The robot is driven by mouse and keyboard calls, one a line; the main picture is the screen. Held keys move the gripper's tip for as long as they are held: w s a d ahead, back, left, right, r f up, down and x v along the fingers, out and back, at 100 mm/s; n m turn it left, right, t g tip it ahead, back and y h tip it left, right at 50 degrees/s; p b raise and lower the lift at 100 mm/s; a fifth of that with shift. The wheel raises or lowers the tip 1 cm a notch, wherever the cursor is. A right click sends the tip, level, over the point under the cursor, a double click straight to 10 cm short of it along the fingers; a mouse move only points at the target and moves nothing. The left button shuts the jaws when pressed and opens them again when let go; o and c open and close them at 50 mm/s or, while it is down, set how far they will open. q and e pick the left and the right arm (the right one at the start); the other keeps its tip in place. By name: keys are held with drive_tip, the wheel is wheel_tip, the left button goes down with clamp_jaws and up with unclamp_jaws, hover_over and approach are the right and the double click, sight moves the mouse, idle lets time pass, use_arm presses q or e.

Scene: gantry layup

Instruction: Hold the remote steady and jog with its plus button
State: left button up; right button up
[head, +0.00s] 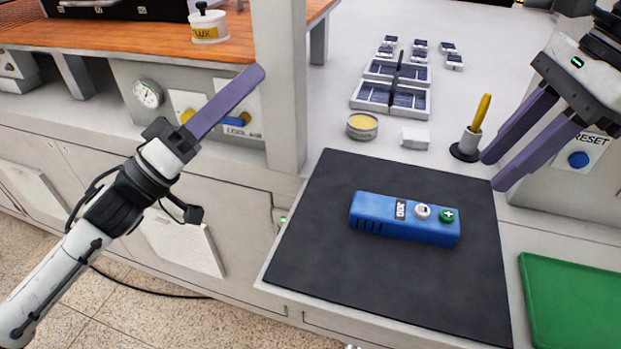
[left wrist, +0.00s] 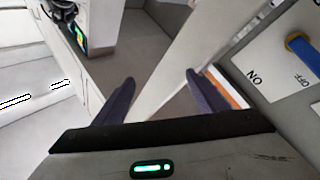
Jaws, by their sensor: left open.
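The blue remote (head: 385,215) lies flat on the dark mat (head: 330,240) in the head view. A white minus button (head: 422,211) and a green plus button (head: 446,215) are on its right end. My left gripper (head: 257,75) is away to the upper left of the remote, in front of the bench front. The left wrist view shows its two fingers (left wrist: 160,80) apart with nothing between them. My right gripper (head: 494,170) is above the mat's right edge, right of the remote and apart from it. Its fingers are spread and empty.
A white post (head: 278,90) stands between my left gripper and the mat. A blue valve handle (left wrist: 303,55) is near the left gripper. A yellow tin (head: 361,126), white block (head: 415,138) and yellow pen in a holder (head: 468,142) stand behind the mat. A green tray (head: 575,300) lies right.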

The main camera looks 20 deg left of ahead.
use_arm(q)
drive_tip(key=s+d+r+m+g+h, duration=0.25)
drive_tip(key=d+m+g+h, duration=0.2)
drive_tip(key=d+m, duration=0.25)
drive_tip(key=s+d+r+m+g+h, duration=0.1)
drive_tip(key=d+r+m+g+h, duration=0.4)
drive_tip(key=m, duration=0.3)
drive_tip(key=m+g+y, duration=0.3)
drive_tip(key=m+g, duration=0.4)
hover_over(367, 210)
drive_tip(key=s, duration=0.2)
wheel_tip(367, 210, down, 4)
drive_tip(key=w+a+f+n+y, duration=0.1)
drive_tip(key=a+f+y, duration=0.1)
drive_tip(key=f, duration=0.3)
drive_tip(key=w+a+f+n+g+y, duration=0.1)
drive_tip(key=a+f+y, duration=0.1)
drive_tip(key=a+f, duration=0.2)
drive_tip(key=w+a+f+n+g+y, duration=0.1)
drive_tip(key=a+f+y, duration=0.2)
drive_tip(key=f, duration=0.5)
drive_tip(key=shift+w+n, duration=0.3)
drive_tip(key=shift+f, duration=0.3)
drive_tip(key=x, duration=1)
drive_tip(key=shift+s, duration=0.1)
